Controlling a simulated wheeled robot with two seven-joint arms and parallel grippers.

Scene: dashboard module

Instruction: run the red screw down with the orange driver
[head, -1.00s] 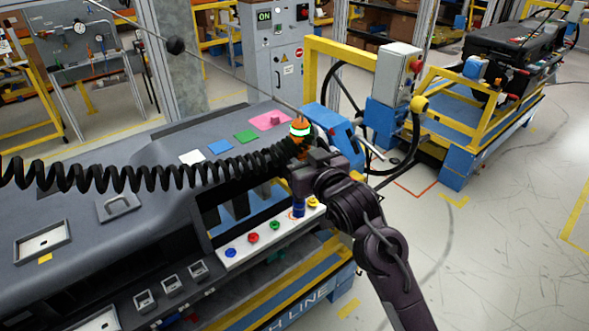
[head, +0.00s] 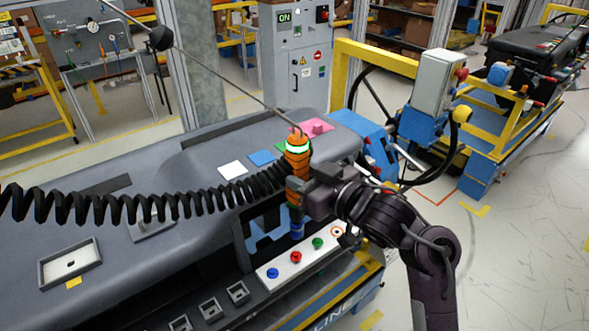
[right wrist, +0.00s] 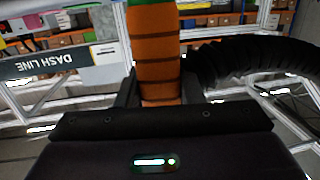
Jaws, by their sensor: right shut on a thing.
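The orange driver (head: 299,160) hangs upright from a cable, with a glowing green ring near its top and a blue lower end (head: 297,230). My right gripper (head: 300,188) is shut on its body. The orange body also shows between the fingers in the right wrist view (right wrist: 156,50). The red screw (head: 296,257) stands on a white strip (head: 262,273). The driver's blue end appears just above the red screw in the head view, with a small gap. Its exact alignment in depth cannot be told. My left gripper is not in view.
A red-ringed spot (head: 337,232) lies further right on the strip. A black coiled hose (head: 120,205) crosses the dashboard (head: 110,250) to the driver.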

